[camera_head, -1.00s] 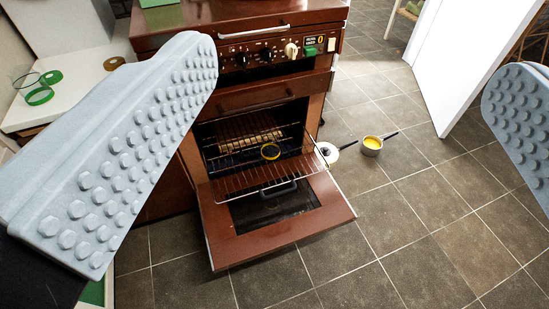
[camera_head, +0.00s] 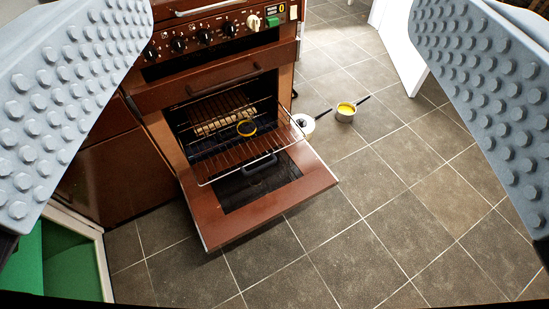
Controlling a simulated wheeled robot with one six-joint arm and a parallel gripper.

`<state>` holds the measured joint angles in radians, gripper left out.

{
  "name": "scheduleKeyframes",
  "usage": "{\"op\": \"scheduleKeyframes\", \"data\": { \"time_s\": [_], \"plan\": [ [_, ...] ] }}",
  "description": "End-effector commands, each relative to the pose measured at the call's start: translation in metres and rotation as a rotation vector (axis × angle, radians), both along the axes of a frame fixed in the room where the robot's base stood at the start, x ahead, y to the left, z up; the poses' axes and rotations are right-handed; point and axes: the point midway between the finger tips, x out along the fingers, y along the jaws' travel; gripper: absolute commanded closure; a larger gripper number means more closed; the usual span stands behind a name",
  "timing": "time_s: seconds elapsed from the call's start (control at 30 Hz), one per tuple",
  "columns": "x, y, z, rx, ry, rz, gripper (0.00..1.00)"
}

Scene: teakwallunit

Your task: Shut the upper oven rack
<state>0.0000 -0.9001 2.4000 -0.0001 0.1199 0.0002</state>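The brown oven (camera_head: 222,75) stands left of centre with its door (camera_head: 280,209) folded down and open. The upper oven rack (camera_head: 240,160) is a wire rack pulled well out of the cavity, over the open door. A dark handle-shaped item (camera_head: 260,165) shows below the rack's wires. My gripper (camera_head: 280,100) is wide open and empty, its two grey studded fingers at the left and right edges, apart from the rack.
A white pan (camera_head: 303,123) and a small pot with yellow contents (camera_head: 346,112) stand on the floor right of the oven. A white panel (camera_head: 402,50) stands at the upper right. A green-lined box (camera_head: 70,262) is at the lower left. The tiled floor (camera_head: 400,220) in front is clear.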

Motion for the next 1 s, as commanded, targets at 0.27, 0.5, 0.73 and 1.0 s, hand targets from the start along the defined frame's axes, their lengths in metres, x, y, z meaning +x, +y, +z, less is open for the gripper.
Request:
{"op": "scheduleKeyframes", "data": {
  "time_s": [0.27,0.5,0.73,1.0],
  "plan": [
    [0.010,0.003,-0.006,0.019,0.015,0.007,0.78],
    [0.065,0.020,-0.044,0.138,0.098,0.041,1.00],
    [0.121,0.041,-0.095,0.276,0.194,0.055,1.00],
    [0.176,0.069,-0.165,0.422,0.311,0.038,1.00]
  ]
}}
